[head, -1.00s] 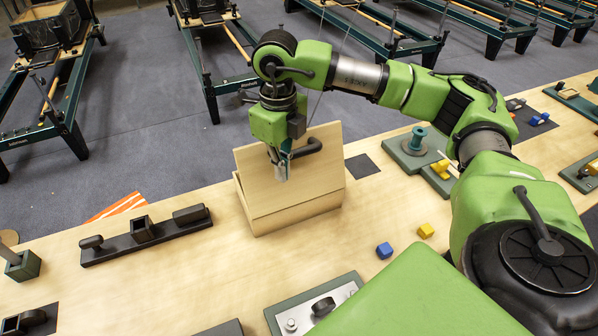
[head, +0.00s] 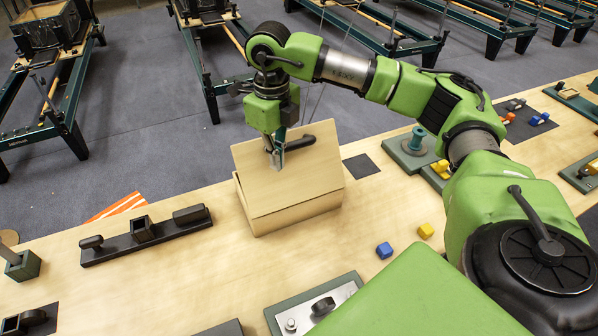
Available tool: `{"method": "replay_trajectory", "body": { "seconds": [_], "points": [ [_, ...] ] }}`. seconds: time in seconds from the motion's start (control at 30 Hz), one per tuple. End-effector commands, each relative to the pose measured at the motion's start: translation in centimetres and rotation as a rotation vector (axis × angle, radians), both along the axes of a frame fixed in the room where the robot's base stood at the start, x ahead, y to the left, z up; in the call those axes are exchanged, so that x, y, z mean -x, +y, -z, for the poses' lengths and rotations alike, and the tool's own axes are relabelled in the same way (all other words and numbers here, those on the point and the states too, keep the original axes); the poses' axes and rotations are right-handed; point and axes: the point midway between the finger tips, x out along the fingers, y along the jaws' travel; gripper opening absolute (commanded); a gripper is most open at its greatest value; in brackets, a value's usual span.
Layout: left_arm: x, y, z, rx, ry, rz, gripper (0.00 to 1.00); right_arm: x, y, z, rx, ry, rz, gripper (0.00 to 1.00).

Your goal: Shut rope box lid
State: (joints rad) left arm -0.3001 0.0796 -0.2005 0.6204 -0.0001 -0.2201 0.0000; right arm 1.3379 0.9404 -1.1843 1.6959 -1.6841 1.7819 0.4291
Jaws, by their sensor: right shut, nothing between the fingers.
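The rope box (head: 290,215) is a pale wooden box on the bench, left of the picture's middle. Its lid (head: 312,172) is partly open, a tilted panel standing above the box front, with a black handle (head: 300,143) near its upper edge. The inside of the box and any rope are hidden. My right gripper (head: 276,162) points down in front of the lid's upper part, left of the handle. It is shut and empty; whether it touches the lid I cannot tell. My left gripper is not in view.
A black fixture (head: 146,234) with several raised parts lies left of the box. A blue cube (head: 384,250) and a yellow cube (head: 426,231) lie to its right. A green plate with a spool (head: 416,140) is at the back right. Bare bench surrounds the box front.

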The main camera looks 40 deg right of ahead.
Motion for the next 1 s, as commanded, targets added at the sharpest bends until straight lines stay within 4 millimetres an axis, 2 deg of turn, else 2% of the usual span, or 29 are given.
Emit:
{"method": "replay_trajectory", "body": {
  "seconds": [0.27,0.7,1.0],
  "points": [
    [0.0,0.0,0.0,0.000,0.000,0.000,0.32,-0.2,0.0,0.0,0.000,-0.001,0.000,0.00],
    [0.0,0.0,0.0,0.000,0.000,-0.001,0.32,-2.8,-0.6,0.2,0.000,0.000,0.001,0.00],
    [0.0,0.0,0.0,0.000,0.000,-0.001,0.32,-2.9,-0.7,0.2,0.000,0.000,0.000,0.00]
  ]
}}
